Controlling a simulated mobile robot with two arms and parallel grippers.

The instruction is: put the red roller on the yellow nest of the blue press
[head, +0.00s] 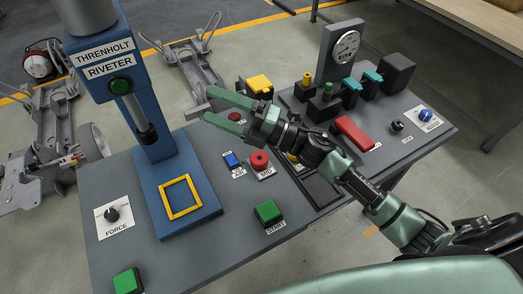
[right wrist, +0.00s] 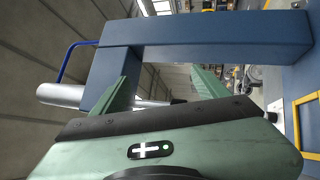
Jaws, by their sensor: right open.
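The blue press (head: 146,131), labelled Threnholt Riveter, stands at the left of the bench, its ram above its base. The yellow nest (head: 165,201) is a square frame on that base, and its inside looks empty. It also shows at the right edge of the right wrist view (right wrist: 297,125). My right gripper (head: 207,105) is open, right of the press column and above the bench. A small dark red round piece (head: 234,117) shows between its fingers; I cannot tell whether it is the red roller or whether it lies on the bench. My left gripper is out of view.
A red block (head: 354,133) lies flat at the bench's right. A gauge (head: 345,46) and several dark blocks line the back.

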